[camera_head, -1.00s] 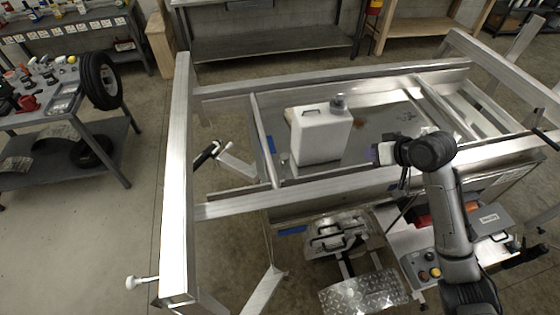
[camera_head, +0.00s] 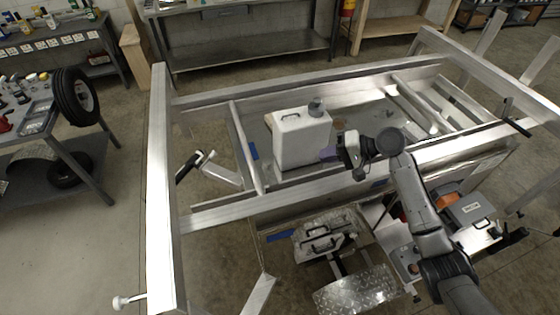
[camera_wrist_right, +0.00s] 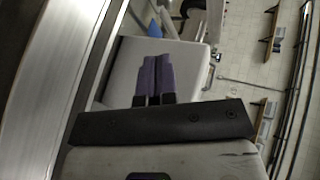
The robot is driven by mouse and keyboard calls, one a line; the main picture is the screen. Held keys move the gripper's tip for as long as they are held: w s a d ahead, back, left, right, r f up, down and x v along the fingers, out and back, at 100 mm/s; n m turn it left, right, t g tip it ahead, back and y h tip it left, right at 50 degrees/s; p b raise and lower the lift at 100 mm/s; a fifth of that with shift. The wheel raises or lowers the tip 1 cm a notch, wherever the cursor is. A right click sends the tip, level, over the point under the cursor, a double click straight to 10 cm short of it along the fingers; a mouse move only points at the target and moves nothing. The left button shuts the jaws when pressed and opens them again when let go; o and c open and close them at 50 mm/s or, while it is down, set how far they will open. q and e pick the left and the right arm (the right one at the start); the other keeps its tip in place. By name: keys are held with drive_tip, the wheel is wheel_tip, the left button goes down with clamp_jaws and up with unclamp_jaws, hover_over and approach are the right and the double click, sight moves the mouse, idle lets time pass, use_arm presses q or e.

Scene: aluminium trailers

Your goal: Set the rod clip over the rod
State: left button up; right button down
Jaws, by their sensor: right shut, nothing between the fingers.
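My right gripper (camera_head: 329,154) is shut and empty, with purple fingertips pressed together. In the head view it is over the trailer frame, close to the right side of the white jug (camera_head: 301,140); I cannot tell whether it touches. In the right wrist view the fingers (camera_wrist_right: 153,78) lie side by side in front of a pale surface that looks like the jug. I cannot make out the rod clip or the rod for certain in either view. My left gripper is not in view.
An aluminium trailer frame (camera_head: 160,205) surrounds the jug, with a rail (camera_head: 300,192) in front of it. A tread-plate piece (camera_head: 355,292) and an orange item (camera_head: 440,201) are nearer me. A side table (camera_head: 70,155) with a tyre stands left.

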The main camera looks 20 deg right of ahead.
drive_tip(key=shift+a, duration=0.1)
drive_tip(key=p, duration=0.2)
approach(270, 171)
drive_tip(key=w+a, duration=0.4)
drive_tip(key=a, duration=0.1)
drive_tip(key=shift+d+f, duration=0.2)
drive_tip(key=shift+f, duration=0.25)
